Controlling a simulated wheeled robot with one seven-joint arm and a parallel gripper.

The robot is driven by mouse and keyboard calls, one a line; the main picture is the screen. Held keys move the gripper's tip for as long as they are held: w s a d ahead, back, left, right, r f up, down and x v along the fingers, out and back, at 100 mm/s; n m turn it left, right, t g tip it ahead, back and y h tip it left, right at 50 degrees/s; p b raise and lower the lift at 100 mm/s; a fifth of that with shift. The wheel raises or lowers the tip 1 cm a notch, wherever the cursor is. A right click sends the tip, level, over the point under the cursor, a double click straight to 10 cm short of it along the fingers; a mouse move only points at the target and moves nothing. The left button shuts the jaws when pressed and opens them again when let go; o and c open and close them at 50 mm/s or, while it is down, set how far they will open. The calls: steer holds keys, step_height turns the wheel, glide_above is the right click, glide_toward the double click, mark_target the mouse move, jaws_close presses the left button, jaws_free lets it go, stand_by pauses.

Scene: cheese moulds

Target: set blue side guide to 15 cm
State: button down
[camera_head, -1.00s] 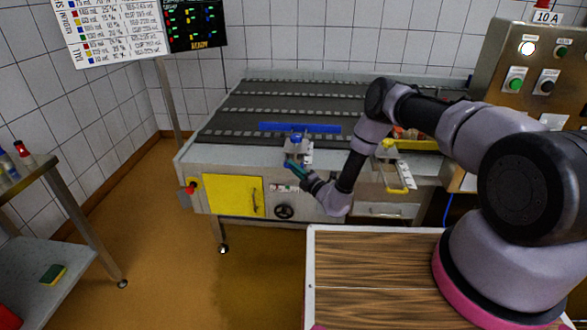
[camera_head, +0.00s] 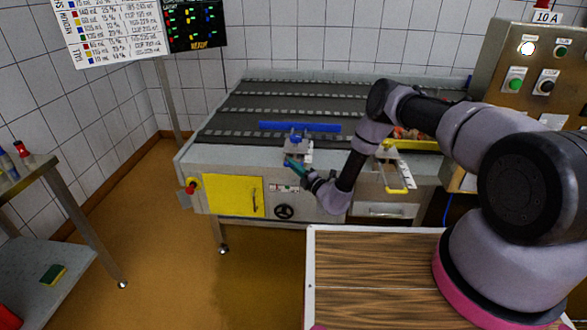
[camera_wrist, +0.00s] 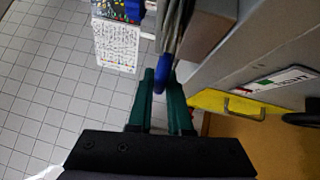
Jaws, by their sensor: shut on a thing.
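The blue side guide (camera_head: 300,127) is a long bar lying across the near part of the dark conveyor. A blue knob (camera_head: 296,139) stands on its grey bracket at the machine's front edge, beside a pale strip (camera_head: 306,158) whose marks are too small to read. My gripper (camera_head: 292,164) is at the front of this bracket, below the knob. In the wrist view, the green fingers (camera_wrist: 160,85) are shut on a blue handle (camera_wrist: 160,76), mostly hidden between them.
A yellow guide (camera_head: 412,144) with a yellow handle (camera_head: 397,190) is to the right, partly behind my arm. A yellow door (camera_head: 235,195), a red button (camera_head: 191,188) and a black handwheel (camera_head: 284,212) are on the machine's front.

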steer(key=w, duration=0.3)
steer(key=shift+d+r, duration=0.1)
steer(key=shift+r, duration=0.05)
steer(key=c, duration=0.8)
jaws_free()
steer(key=shift+c, duration=0.2)
steer(key=v, duration=1.1)
